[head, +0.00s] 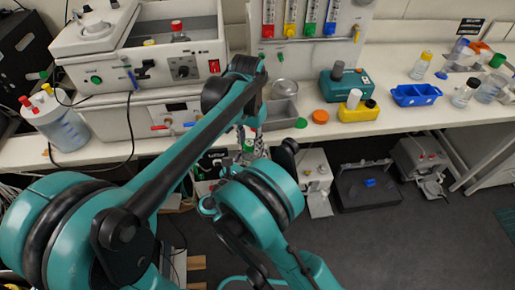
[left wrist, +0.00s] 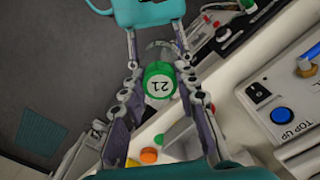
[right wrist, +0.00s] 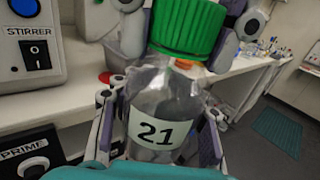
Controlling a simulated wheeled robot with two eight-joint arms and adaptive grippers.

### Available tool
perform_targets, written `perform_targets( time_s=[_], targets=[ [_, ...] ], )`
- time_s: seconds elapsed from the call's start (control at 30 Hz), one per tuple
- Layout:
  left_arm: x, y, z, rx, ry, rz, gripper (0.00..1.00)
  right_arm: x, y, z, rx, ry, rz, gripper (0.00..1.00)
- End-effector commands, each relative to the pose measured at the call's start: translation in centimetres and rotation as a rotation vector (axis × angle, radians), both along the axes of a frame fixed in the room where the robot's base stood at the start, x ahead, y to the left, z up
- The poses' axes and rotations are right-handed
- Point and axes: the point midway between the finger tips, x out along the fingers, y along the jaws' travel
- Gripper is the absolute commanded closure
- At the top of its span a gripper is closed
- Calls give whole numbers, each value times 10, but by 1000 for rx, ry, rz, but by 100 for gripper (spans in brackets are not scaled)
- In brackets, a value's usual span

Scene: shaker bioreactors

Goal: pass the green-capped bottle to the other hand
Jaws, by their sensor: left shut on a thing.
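The bottle (right wrist: 160,100) is clear with a green cap (right wrist: 188,25) and a label reading 21. In the left wrist view, the cap (left wrist: 158,82) faces the camera between the fingers of my left gripper (left wrist: 160,95), which is shut on the bottle near its top. In the head view this meeting point is small and partly hidden by my arms. My right gripper (right wrist: 160,112) has its fingers spread on both sides of the bottle's body, below the left gripper. Its fingers appear apart from the bottle, though contact is hard to judge.
On the bench are a grey tray (head: 280,113), an orange cap (head: 320,117), a yellow box (head: 358,110), a teal device (head: 343,90) and a blue rack (head: 415,95). The bioreactor machine (head: 150,60) stands at the back left. Equipment sits on the floor below.

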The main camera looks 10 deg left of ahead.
Motion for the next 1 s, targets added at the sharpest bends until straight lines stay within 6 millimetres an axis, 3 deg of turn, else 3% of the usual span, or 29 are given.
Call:
perform_targets(
  time_s=[0.53,0.57,0.63,1.0],
  targets=[
    [2,2,0,3,-4,1,100,-1,-1,0,0,-1,-3,100],
    [2,2,0,3,-4,1,68,-1,-1,1,0,-1,-3,100],
    [2,1,0,3,-4,1,49,-1,-1,1,0,-1,-3,100],
    [1,1,3,1,-2,0,46,0,-1,0,0,-1,-2,100]
  ],
)
